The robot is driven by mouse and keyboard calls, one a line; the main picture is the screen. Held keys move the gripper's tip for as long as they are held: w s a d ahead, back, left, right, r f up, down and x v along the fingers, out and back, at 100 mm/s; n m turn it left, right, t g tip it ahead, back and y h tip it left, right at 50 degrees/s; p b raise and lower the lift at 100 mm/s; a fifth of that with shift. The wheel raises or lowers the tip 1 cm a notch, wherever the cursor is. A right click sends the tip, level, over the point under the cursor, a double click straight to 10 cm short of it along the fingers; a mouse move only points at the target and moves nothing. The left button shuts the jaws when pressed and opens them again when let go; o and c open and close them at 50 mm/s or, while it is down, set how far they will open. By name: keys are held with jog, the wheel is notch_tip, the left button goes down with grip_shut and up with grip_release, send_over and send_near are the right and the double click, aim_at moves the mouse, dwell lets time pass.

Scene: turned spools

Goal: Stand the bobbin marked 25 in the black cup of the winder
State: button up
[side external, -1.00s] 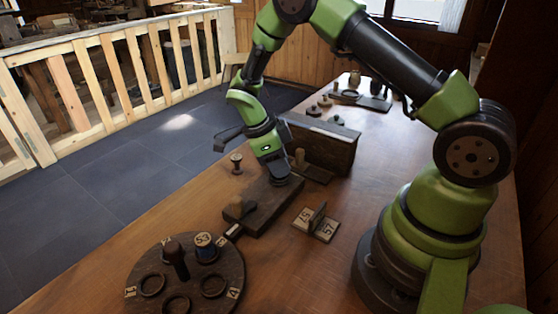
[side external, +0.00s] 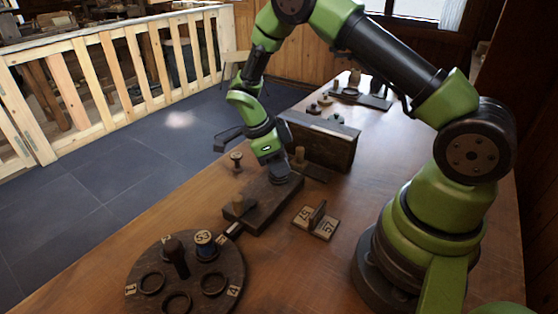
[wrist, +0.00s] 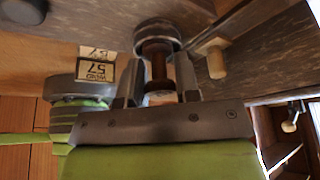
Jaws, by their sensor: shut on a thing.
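My gripper (wrist: 158,88) is shut on a brown turned bobbin (wrist: 157,62), held between its two fingers in the wrist view. The bobbin's near end shows a pale face, but its number is unreadable. Its far end meets a dark round rim, the black cup (wrist: 157,32); whether it is seated inside or just above is unclear. In the side external view my gripper (side external: 279,178) points down at the far end of the dark winder block (side external: 262,212), hiding bobbin and cup.
A round dark tray (side external: 230,262) in front holds a bobbin marked 53 (side external: 206,245) and several rings. A number card marked 57 (side external: 325,228) stands right of the winder. A wooden knob (wrist: 213,60) is close to the cup. A dark box (side external: 320,145) stands behind.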

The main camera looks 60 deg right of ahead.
jog(key=o, duration=1)
jog(key=shift+c, duration=0.2)
jog(key=shift+r, duration=0.1)
jog(key=shift+r, duration=4.15)
